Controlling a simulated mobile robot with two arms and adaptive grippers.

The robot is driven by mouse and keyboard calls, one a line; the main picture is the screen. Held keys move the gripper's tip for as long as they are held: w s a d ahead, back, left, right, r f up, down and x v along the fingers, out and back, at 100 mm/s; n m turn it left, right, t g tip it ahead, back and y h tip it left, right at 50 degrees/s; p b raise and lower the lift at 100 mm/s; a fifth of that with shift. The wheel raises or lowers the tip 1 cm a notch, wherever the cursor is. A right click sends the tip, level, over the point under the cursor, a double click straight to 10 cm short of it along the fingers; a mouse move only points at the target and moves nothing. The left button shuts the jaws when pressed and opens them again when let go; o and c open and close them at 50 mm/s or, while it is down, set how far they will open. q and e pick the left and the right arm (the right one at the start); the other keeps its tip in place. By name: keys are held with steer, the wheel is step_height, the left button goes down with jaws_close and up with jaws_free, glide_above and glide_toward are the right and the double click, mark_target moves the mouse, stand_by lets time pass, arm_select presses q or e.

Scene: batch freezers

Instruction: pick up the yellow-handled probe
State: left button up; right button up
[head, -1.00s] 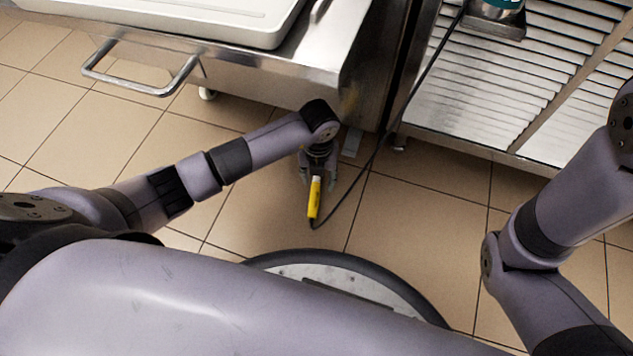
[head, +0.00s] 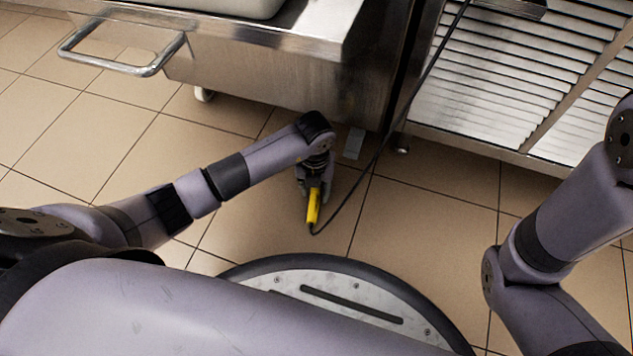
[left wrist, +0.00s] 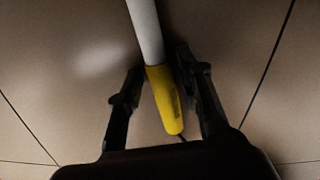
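The probe's yellow handle (head: 313,207) shows in the head view low over the floor tiles, with a dark cable at its lower end. In the left wrist view the yellow handle (left wrist: 164,98) continues into a pale shaft (left wrist: 146,30). My left gripper (head: 313,188) is down at the probe, its fingers on either side of it. In the left wrist view the left gripper (left wrist: 158,82) shows a gap between the left finger and the handle; the right finger is very close to it. Contact there is unclear. My right arm is at the right; its gripper is out of view.
A steel cabinet with a bar handle (head: 125,62) and a caster (head: 203,94) stands at the back left. A louvred steel unit (head: 500,85) stands at the back right. The dark cable (head: 400,115) runs up between them. Tiled floor (head: 420,225) to the right is clear.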

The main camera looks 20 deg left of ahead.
arm_select(q)
jaws_close()
stand_by(0.4)
